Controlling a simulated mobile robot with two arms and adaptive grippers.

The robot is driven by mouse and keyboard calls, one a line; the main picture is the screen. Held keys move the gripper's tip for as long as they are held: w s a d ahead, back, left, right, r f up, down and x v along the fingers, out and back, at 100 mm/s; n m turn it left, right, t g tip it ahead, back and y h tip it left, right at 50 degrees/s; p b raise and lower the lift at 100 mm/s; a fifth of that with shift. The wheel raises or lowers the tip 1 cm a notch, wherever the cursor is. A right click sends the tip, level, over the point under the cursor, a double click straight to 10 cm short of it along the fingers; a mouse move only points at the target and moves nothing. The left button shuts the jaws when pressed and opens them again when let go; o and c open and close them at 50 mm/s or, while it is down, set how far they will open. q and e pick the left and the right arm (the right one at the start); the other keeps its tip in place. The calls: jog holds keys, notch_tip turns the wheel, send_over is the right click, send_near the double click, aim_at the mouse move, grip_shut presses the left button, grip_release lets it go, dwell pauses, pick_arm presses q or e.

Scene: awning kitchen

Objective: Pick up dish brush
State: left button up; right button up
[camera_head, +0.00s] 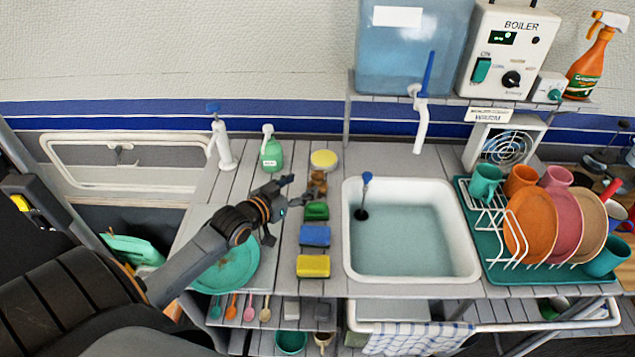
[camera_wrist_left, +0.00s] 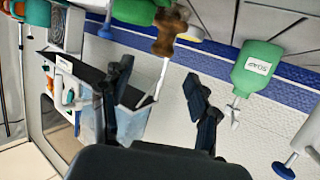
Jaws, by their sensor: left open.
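My left gripper (camera_head: 299,191) is open just left of the brush in the head view. In the left wrist view the spread fingers of my left gripper (camera_wrist_left: 160,78) have nothing visibly clamped between them. My right gripper is not in view.
Green (camera_head: 316,211), blue (camera_head: 315,236) and yellow (camera_head: 313,266) blocks line the counter left of the white sink (camera_head: 468,262). A dish rack (camera_head: 495,215) stands right; a teal plate (camera_head: 238,270) lies under my arm.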

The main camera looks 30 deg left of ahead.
aim_at(314, 178)
pick_arm(q)
jog(key=x, duration=0.3)
jog(key=shift+w+a+f, duration=0.1)
jog(key=shift+w+f, duration=0.05)
jog(key=shift+w, duration=0.5)
jog(key=p+x, duration=0.1)
jog(key=x, duration=0.4)
jog(key=shift+s+f, duration=0.1)
jog(key=shift+f, duration=0.1)
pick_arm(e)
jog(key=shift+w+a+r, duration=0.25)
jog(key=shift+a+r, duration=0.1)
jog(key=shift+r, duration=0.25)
pick_arm(q)
jog(key=shift+s, duration=0.1)
jog(key=shift+c, duration=0.3)
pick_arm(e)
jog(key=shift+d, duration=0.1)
pick_arm(q)
jog(key=c, duration=1.2)
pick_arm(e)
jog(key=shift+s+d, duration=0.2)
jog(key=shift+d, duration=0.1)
